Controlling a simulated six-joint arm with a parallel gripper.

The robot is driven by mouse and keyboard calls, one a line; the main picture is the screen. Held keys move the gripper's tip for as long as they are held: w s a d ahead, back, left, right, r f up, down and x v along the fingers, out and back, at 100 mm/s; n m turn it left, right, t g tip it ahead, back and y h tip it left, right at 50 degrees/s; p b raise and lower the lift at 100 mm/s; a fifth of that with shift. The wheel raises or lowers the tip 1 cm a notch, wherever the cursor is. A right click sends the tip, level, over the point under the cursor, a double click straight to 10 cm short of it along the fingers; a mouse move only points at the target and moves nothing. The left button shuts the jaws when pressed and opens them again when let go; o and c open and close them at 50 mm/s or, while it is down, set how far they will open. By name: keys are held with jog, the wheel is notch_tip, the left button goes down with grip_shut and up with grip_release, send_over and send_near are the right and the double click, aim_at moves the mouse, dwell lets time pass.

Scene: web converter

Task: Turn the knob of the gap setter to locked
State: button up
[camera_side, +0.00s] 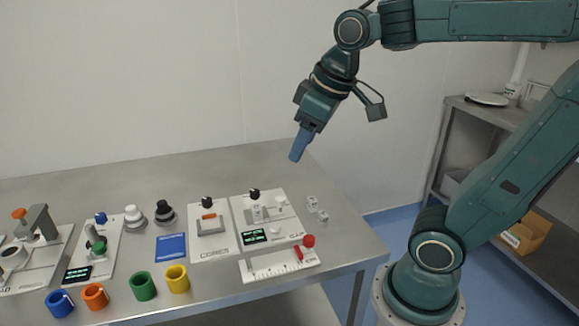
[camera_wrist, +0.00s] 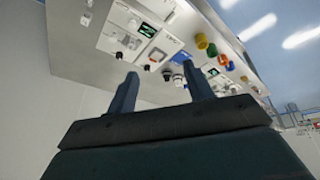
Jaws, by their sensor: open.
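The gap setter is the white panel (camera_side: 242,218) marked GAP on the right part of the table in the side view. It has a dark display with green text (camera_side: 254,236), a grey-white block in the middle and a black knob (camera_side: 255,194) at its back edge. The knob's setting is too small to read. The panel also shows in the wrist view (camera_wrist: 117,38), with a dark knob (camera_wrist: 119,56) near its lower edge. My gripper (camera_side: 296,156) is open and empty, high above and behind the panel, touching nothing. Its two fingers (camera_wrist: 161,76) stand apart in the wrist view.
Left of the gap setter lies a panel marked CORES (camera_side: 212,244) with its own black knob (camera_side: 207,202). Small clear cubes (camera_side: 312,203) stand right. Several coloured rings and spools stand left. The table's back is clear.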

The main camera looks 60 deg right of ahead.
jog(key=w+d+n+g, duration=0.1)
jog(key=w+d, duration=0.3)
jog(key=w, duration=0.5)
jog(key=n+g, duration=0.4)
send_over(255, 191)
notch_tip(255, 191, down, 18)
jog(key=shift+w+d+f, duration=0.1)
jog(key=shift+d+f, duration=0.05)
jog(key=shift+f, duration=0.05)
jog(key=shift+f, duration=6.85)
jog(key=shift+c, duration=0.2)
jog(key=c, duration=0.9)
